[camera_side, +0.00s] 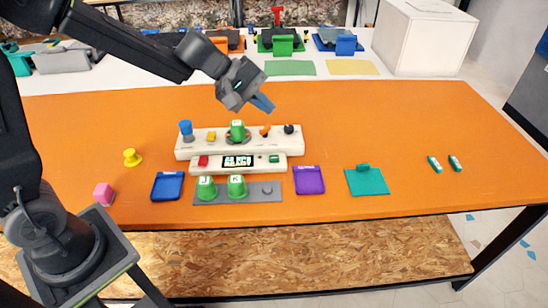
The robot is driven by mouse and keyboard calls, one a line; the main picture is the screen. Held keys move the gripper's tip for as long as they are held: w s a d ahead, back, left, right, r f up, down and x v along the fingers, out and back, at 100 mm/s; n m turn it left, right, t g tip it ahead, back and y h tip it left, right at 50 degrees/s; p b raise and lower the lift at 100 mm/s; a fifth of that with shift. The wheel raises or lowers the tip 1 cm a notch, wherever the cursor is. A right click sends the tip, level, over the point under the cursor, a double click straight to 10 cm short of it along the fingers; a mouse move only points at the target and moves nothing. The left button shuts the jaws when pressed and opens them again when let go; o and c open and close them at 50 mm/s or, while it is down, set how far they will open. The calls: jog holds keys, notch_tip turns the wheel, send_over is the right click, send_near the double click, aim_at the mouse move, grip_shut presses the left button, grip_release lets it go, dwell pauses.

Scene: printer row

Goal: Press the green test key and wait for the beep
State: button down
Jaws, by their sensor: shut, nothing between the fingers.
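A cream test device (185,149) stands on the orange table, with a lower front panel (225,172). On that panel are a small green key (273,158) at the right, a red key (203,161) at the left and a dark display (238,161) with bright text too small to read surely. A green lettered cap (237,130) sits upright in a round seat on the device's upper part. My gripper (264,104) is shut and empty, above and behind the device, apart from it and from the green key.
Two green caps (207,187) (237,186) stand on a grey strip (265,197) in front. Blue (167,186), purple (309,180) and teal (366,180) pads lie nearby. A blue-topped peg (186,130) rises at the device's left. The table's right side is mostly clear.

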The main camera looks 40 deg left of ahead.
aim_at(273, 159)
jog(key=w+a+f+n+t+y, duration=0.1)
jog(key=w+a+f+n, duration=0.3)
jog(key=w+f+n, duration=0.3)
notch_tip(273, 159, down, 4)
jog(key=shift+w+r, duration=0.1)
jog(key=shift+w, duration=0.1)
jog(key=shift+a, duration=0.1)
jog(key=shift+f, duration=4.45)
jog(key=shift+f, duration=0.1)
jog(key=shift+f, duration=0.3)
jog(key=shift+f, duration=0.4)
jog(key=shift+r, duration=0.85)
